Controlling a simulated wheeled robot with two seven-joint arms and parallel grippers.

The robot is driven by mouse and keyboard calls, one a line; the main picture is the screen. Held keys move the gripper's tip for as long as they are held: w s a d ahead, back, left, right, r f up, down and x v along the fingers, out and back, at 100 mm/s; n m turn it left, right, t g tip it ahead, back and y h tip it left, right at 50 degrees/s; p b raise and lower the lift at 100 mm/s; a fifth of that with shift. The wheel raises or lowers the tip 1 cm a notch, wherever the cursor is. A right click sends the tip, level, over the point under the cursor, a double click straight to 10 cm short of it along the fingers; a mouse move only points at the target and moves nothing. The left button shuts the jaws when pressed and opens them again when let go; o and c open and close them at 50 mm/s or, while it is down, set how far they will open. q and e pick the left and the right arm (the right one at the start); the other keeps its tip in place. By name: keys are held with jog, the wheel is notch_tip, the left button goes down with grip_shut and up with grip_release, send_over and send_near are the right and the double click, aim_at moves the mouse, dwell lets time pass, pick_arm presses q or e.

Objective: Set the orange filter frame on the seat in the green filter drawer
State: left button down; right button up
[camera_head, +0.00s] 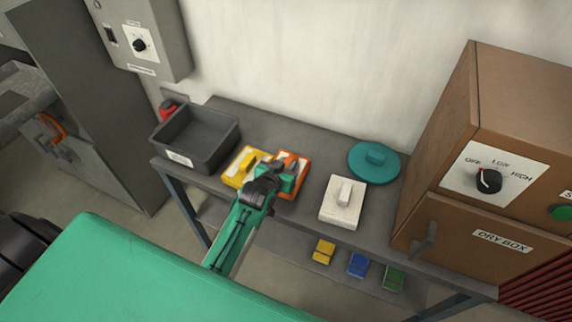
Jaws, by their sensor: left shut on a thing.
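The orange filter frame (302,159) is at the bench top, between a yellow frame (241,176) and a white frame (334,211). My left gripper (289,176) reaches in from below and is shut on the orange frame, covering much of its middle. I cannot tell whether the frame rests on the bench or is slightly raised. I cannot make out a green filter drawer or its seat in this view. My right gripper is not in view.
A dark open bin (228,139) stands left on the grey bench (290,130); a round teal lid (374,161) lies right. A brown dry box (455,225) closes off the right side. Small yellow (323,250), blue (357,264) and green (393,277) pieces sit on the lower shelf.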

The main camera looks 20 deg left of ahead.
pick_arm(q)
jog(key=shift+f, duration=0.25)
jog(key=shift+f, duration=0.15)
jog(key=c, duration=1.2)
grip_release()
jog(key=shift+o, duration=0.2)
